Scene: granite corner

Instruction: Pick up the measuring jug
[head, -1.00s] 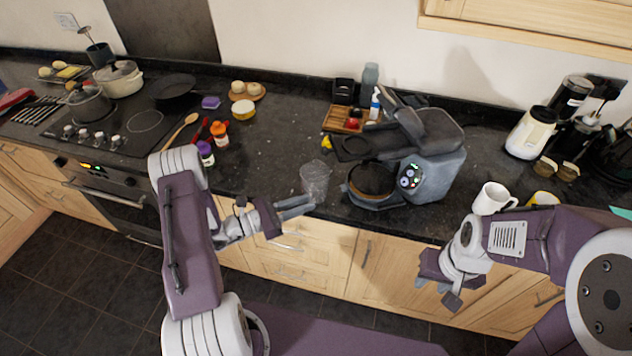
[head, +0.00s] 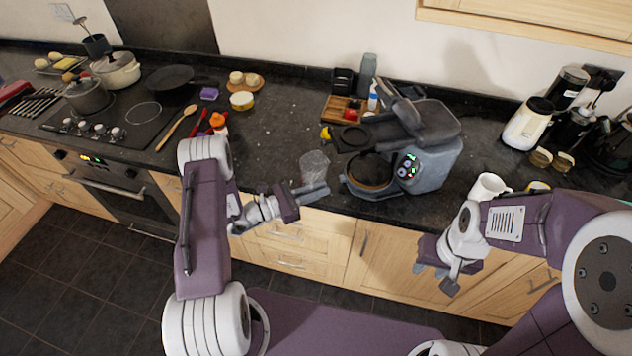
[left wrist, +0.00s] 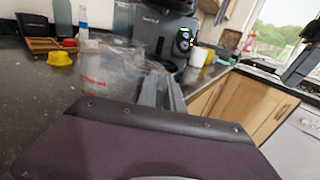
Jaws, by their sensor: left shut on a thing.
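The measuring jug (head: 314,165) is clear and see-through, at the counter's front edge, left of the grey appliance. In the left wrist view the jug (left wrist: 108,68) has red markings and fills the area left of my fingers. My left gripper (head: 318,190) is shut on the jug at its near side; the fingers (left wrist: 157,92) hide part of it. I cannot tell whether its base touches the counter. My right gripper (head: 434,277) looks open and empty, in front of the cabinets and below the counter edge.
The grey appliance (head: 440,170) stands close to the jug's right. Behind are a wooden tray (head: 337,104) and a tall bottle (head: 368,72). A white mug (head: 488,187) stands to the right. The counter left of the jug is mostly clear.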

